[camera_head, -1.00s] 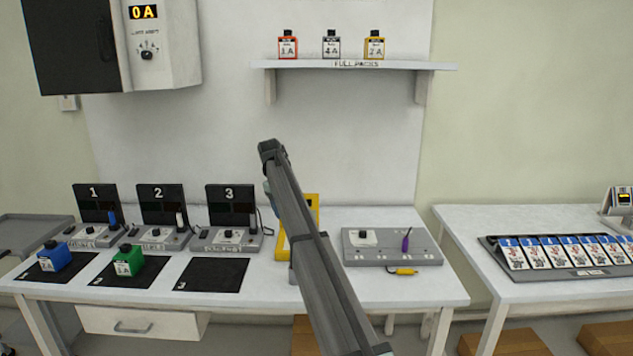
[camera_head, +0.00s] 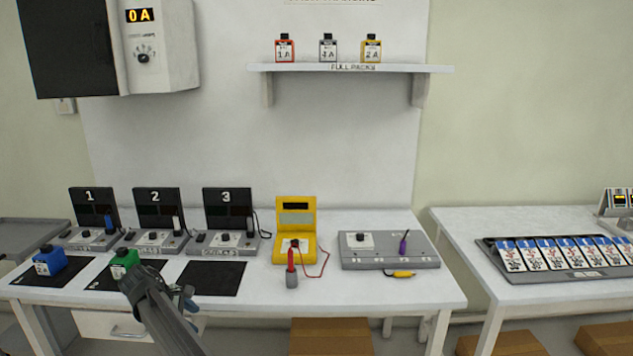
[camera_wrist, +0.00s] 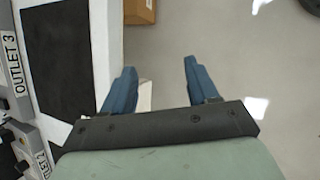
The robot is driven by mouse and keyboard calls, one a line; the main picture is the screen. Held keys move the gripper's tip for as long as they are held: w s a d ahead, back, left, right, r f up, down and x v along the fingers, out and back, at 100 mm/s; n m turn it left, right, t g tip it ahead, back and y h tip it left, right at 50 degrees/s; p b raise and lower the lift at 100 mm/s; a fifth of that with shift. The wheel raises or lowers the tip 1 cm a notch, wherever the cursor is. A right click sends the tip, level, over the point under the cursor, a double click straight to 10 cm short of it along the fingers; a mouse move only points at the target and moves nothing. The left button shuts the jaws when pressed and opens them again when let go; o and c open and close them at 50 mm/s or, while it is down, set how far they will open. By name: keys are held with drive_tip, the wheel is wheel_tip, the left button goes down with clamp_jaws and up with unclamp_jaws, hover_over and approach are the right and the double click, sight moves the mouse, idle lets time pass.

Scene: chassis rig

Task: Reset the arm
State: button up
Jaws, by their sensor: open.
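My gripper (camera_head: 187,296) is low at the left in the head view, in front of the bench's front edge near mat 2. In the wrist view its two blue fingers (camera_wrist: 157,86) are spread apart with nothing between them. Below them is grey floor. The black mat 3 (camera_wrist: 62,60) and the outlet 3 label (camera_wrist: 13,65) lie to the left of the fingers. My arm partly hides mat 2 and the green pack (camera_head: 124,262) on it.
A blue pack (camera_head: 49,261) sits on mat 1. A yellow meter (camera_head: 296,228) with a red probe (camera_head: 291,268) stands mid-bench. A grey board (camera_head: 389,250) is right of it. A shelf (camera_head: 350,68) holds three packs. Cardboard boxes (camera_head: 331,337) are under the bench.

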drive_tip(key=s+d+f, duration=0.1)
drive_tip(key=s+f, duration=0.4)
drive_tip(key=f, duration=0.2)
drive_tip(key=s+d+f+m+g, duration=0.2)
drive_tip(key=s+d+f+m, duration=0.1)
drive_tip(key=d+f, duration=0.65)
drive_tip(key=s+d+f+m+g, duration=0.2)
drive_tip(key=s+d+f, duration=0.1)
drive_tip(key=d+f, duration=0.65)
drive_tip(key=s+d+f+m+g, duration=0.25)
drive_tip(key=d+f, duration=0.45)
drive_tip(key=d, duration=0.5)
drive_tip(key=s+d+f+m+g+y, duration=0.1)
drive_tip(key=s+d+f+m, duration=0.25)
drive_tip(key=s+d, duration=0.35)
drive_tip(key=s+d+f+m+g+y, duration=0.1)
drive_tip(key=s+d+f+m, duration=0.2)
drive_tip(key=s+d+f, duration=0.35)
drive_tip(key=s+d+m+g+y, duration=0.1)
drive_tip(key=s+d+m, duration=0.2)
drive_tip(key=s, duration=0.5)
drive_tip(key=s+d+f+m+g+y, duration=0.1)
drive_tip(key=s+d+m, duration=0.2)
drive_tip(key=s, duration=0.6)
drive_tip(key=shift+d+f+y, duration=0.25)
drive_tip(key=shift+d+y, duration=0.05)
drive_tip(key=shift+g, duration=0.25)
